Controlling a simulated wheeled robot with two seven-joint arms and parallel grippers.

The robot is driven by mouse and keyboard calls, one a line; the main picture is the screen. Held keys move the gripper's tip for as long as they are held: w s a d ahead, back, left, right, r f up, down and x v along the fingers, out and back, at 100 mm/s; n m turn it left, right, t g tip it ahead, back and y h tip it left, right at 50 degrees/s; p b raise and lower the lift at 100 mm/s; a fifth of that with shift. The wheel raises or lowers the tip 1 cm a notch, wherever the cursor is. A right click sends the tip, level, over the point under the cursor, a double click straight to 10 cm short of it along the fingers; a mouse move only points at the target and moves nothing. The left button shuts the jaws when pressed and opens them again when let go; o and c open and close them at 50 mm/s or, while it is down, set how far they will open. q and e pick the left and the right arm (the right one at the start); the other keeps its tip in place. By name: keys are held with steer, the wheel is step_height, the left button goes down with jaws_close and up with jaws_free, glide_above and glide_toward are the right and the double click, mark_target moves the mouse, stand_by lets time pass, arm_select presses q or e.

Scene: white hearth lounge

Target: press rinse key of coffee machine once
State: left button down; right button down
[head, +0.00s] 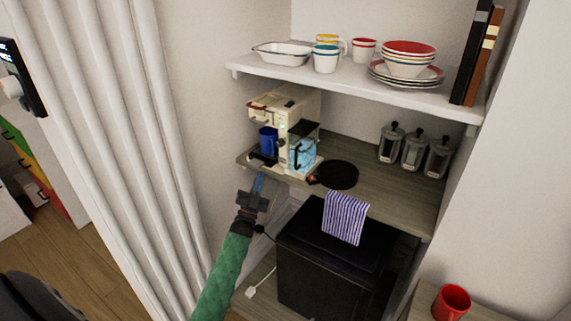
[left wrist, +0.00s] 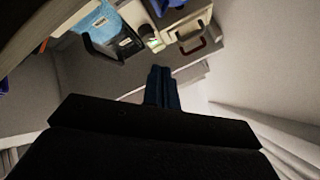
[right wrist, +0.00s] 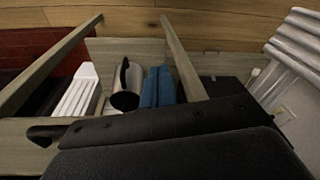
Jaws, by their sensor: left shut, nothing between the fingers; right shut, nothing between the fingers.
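The cream coffee machine (head: 285,125) stands on the wooden middle shelf, with a blue mug (head: 268,140) at its front and a clear water tank (head: 303,152) on its side. A small green light (head: 283,126) shows on its front; I cannot make out which key is the rinse key. My left gripper (head: 258,184) is shut and empty, in front of and just below the shelf edge under the machine. In the left wrist view its fingers (left wrist: 162,88) point toward the machine (left wrist: 188,35), apart from it. My right gripper (right wrist: 158,87) is shut and empty in the right wrist view.
A black round pan (head: 337,174) lies right of the machine, above a striped towel (head: 345,217) hanging over the shelf edge. The white upper shelf (head: 350,83) holds dishes. A black box-like appliance (head: 330,265) stands below. A white curtain (head: 110,130) is at left.

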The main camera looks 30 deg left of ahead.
mark_target(275, 169)
arm_select(q)
steer(key=shift+d+f, duration=0.3)
arm_select(e)
steer(key=shift+d, duration=0.2)
arm_select(q)
steer(key=shift+a+y, duration=0.1)
steer(key=shift+y, duration=0.2)
arm_select(e)
steer(key=shift+w, duration=0.1)
arm_select(q)
steer(key=shift+w, duration=0.15)
